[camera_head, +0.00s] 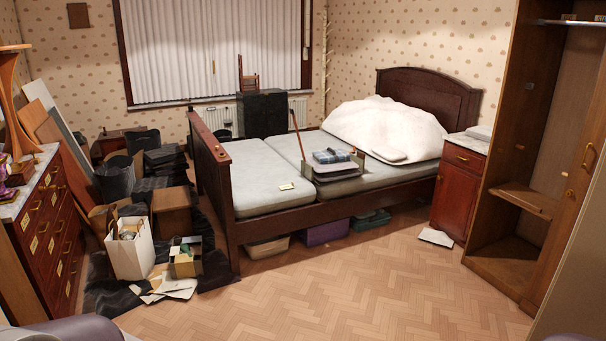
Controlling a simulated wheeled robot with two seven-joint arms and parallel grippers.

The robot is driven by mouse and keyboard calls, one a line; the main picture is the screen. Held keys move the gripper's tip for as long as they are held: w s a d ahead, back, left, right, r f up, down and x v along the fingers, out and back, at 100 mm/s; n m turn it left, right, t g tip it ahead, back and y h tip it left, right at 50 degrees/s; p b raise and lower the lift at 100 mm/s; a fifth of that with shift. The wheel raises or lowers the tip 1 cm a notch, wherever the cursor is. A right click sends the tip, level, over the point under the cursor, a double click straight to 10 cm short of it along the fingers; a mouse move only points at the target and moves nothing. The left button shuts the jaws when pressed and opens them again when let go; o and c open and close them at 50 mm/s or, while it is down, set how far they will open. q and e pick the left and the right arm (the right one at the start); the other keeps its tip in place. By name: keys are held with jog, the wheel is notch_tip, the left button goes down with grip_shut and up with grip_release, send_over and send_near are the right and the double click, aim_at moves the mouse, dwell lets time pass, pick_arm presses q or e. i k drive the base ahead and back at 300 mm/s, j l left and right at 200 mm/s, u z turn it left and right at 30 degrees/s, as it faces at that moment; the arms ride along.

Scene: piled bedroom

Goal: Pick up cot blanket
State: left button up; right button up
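I cannot tell for sure which thing is the cot blanket. A large puffy white bedding heap (385,125) lies at the head of the wooden bed (290,219), against the headboard. A small flat pale folded cloth-like item (388,155) lies in front of it. Neither of my grippers is in view, and nothing shows being held.
A tray-like stand with blue items (336,168) sits on the mattress. Bags, boxes and papers crowd the left, with a white paper bag (131,249) in front. A red-brown nightstand (456,190) and open wardrobe (517,220) stand right. The parquet floor (350,280) is clear in front.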

aim_at(328, 155)
jog(key=i+j, duration=0.25)
jog(key=i, duration=0.2)
jog(key=i+j+u, duration=0.1)
jog(key=i, duration=0.3)
jog(key=i+j+u, duration=0.1)
jog(key=i+j, duration=0.2)
jog(key=i, duration=0.15)
jog(key=i+l+z, duration=0.4)
jog(key=i, duration=1.1)
jog(key=i+j+z, duration=0.25)
jog(key=i+z, duration=0.15)
jog(key=i, duration=1.05)
jog(key=i+j+z, duration=0.15)
jog(key=i, duration=0.35)
jog(key=i+j+z, duration=0.1)
jog(key=i+j, duration=0.2)
jog(key=i, duration=0.2)
jog(key=i+j+z, duration=0.15)
jog(key=i+j, duration=0.15)
jog(key=i, duration=0.2)
jog(key=i+j+z, duration=0.1)
jog(key=i+j, duration=0.25)
jog(key=i, duration=0.15)
